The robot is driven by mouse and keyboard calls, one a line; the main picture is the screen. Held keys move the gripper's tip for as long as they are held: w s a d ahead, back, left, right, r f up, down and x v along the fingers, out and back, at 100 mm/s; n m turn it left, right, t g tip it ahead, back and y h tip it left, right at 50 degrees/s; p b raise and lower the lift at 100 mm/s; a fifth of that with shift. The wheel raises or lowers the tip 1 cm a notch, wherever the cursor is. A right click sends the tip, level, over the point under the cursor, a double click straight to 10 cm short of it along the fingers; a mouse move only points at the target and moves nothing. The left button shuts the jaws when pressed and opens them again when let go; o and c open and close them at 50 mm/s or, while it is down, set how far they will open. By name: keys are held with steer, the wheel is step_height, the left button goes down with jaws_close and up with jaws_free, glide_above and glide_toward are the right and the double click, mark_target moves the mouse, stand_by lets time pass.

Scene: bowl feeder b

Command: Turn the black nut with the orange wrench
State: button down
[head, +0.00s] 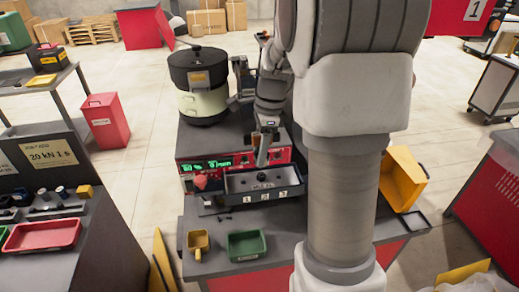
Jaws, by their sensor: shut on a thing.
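My gripper (267,132) points down over the black tray of the bowl feeder. It is shut on a narrow grey, bar-like thing (263,152) that hangs tilted above the tray. I cannot make out any orange on it, so I cannot tell if it is the orange wrench. A small dark round piece (262,177) in the black tray (250,197) may be the black nut, but it is too small to be sure. The lower end of the held thing is close above it; I cannot tell if they touch.
The bowl feeder (203,103) stands behind the red control box with its green display (206,163). A red knob (201,182) is left of the tray. A yellow scoop (198,241) and a green bin (246,245) lie in front. A yellow bin (404,178) stands right.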

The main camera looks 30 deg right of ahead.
mark_target(258, 174)
steer(key=shift+f+b, duration=1.35)
steer(key=shift+f, duration=0.85)
steer(key=shift+f+b, duration=0.35)
steer(key=shift+f, duration=0.65)
stand_by(0.5)
steer(key=shift+w+m+p, duration=0.1)
steer(key=shift+m+p, duration=0.4)
steer(key=shift+m, duration=0.7)
steer(key=shift+r+t, duration=0.1)
steer(key=shift+t, duration=0.2)
steer(key=shift+m+p, duration=0.35)
steer(key=shift+m, duration=0.75)
steer(key=shift+p, duration=0.35)
